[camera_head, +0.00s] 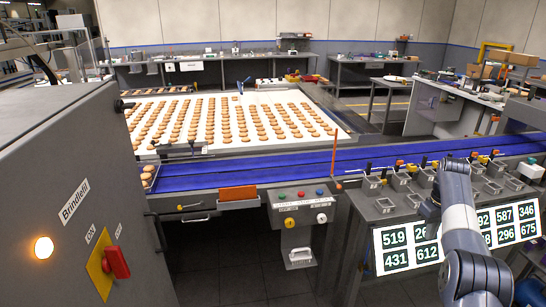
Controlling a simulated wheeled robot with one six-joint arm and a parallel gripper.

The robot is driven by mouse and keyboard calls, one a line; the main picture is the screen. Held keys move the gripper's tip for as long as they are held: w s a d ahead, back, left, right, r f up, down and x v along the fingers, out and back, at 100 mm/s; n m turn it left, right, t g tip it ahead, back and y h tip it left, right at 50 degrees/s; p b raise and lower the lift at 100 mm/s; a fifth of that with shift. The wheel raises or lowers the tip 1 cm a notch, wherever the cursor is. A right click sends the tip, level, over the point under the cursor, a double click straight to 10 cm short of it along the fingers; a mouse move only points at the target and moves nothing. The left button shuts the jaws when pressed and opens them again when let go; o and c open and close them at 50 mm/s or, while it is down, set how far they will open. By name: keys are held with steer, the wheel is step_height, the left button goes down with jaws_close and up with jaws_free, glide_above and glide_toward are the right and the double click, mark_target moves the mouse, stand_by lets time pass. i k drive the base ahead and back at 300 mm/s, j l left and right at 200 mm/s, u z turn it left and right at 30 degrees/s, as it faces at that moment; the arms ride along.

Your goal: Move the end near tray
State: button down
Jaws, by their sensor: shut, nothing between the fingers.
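Small grey metal trays stand in rows on the bench at right, behind the number panel. The leftmost tray of the near row (385,206) sits at the bench's left end, clear of my arm. Another small tray (373,184) stands just behind it. My gripper (428,212) is the small dark grey part at the left of my blue and pale grey arm, low over the near row and right of that leftmost tray. It is shut and empty. Its fingers are hard to make out, and my arm hides some trays.
A white number panel (405,259) fronts the bench. A blue conveyor (250,167) runs behind the trays, with biscuits on a white table (190,146) beyond. A grey cabinet (75,150) with a red switch fills the left. Bare floor (225,262) shows at bottom centre.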

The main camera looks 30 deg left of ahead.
mark_target(146, 178)
steer(key=i+j+u, duration=0.25)
steer(key=u, duration=0.2)
steer(key=i+u, duration=0.9)
steer(key=i+l+u, duration=0.15)
steer(key=i+u, duration=0.75)
steer(key=i+l+u, duration=0.15)
steer(key=i+u, duration=0.35)
steer(key=i, duration=0.2)
